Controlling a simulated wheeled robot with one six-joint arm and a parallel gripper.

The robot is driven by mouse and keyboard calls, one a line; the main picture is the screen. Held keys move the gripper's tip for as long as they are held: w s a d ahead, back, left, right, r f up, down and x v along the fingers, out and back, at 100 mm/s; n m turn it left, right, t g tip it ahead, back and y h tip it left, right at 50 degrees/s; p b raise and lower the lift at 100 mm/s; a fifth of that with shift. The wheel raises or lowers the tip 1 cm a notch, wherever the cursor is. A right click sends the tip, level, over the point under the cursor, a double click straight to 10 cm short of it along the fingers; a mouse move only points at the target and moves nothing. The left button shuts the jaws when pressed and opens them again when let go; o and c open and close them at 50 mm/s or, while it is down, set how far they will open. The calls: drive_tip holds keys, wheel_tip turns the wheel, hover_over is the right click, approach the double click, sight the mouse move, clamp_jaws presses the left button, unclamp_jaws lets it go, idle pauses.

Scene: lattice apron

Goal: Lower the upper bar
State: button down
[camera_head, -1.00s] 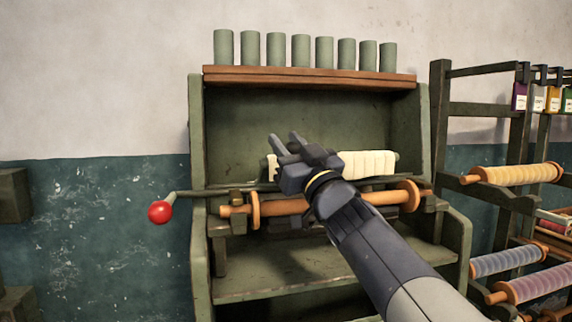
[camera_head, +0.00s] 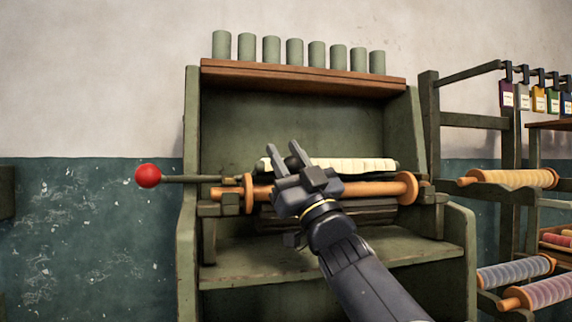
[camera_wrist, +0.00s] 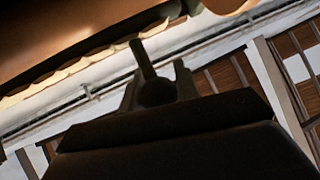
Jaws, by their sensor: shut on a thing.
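The green machine frame (camera_head: 192,135) stands against the wall. A pale, cream-wrapped bar (camera_head: 365,164) lies across it, above a wooden roller (camera_head: 378,189) with round end flanges. I take the pale bar for the upper bar. A red ball (camera_head: 148,176) sits on a nearly level lever (camera_head: 205,178) at the left. My gripper (camera_head: 286,150) is in front of the bars, left of their middle, well right of the red ball. In the wrist view, my gripper's fingers (camera_wrist: 165,62) close on a dark rounded thing (camera_wrist: 158,93); I cannot tell what it belongs to.
Several grey-green cylinders (camera_head: 271,49) stand on the wooden top shelf (camera_head: 300,78). A rack (camera_head: 428,130) with spools (camera_head: 510,178) stands close at the right. A lower shelf (camera_head: 240,270) is bare.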

sight(295, 173)
drive_tip(key=shift+f+b, duration=0.45)
drive_tip(key=shift+f, duration=0.2)
drive_tip(key=c, duration=1.1)
unclamp_jaws()
drive_tip(key=shift+s+r, duration=0.15)
drive_tip(key=shift+o, duration=0.2)
drive_tip(key=shift+d, duration=0.1)
drive_tip(key=shift+s+d+f, duration=0.1)
drive_tip(key=shift+s+f, duration=0.1)
drive_tip(key=shift+f, duration=0.1)
drive_tip(key=shift+v, duration=1.1)
drive_tip(key=s+d+p, duration=0.1)
drive_tip(key=s+d, duration=0.6)
drive_tip(key=s, duration=0.2)
drive_tip(key=shift+d, duration=0.35)
drive_tip(key=shift+s, duration=0.15)
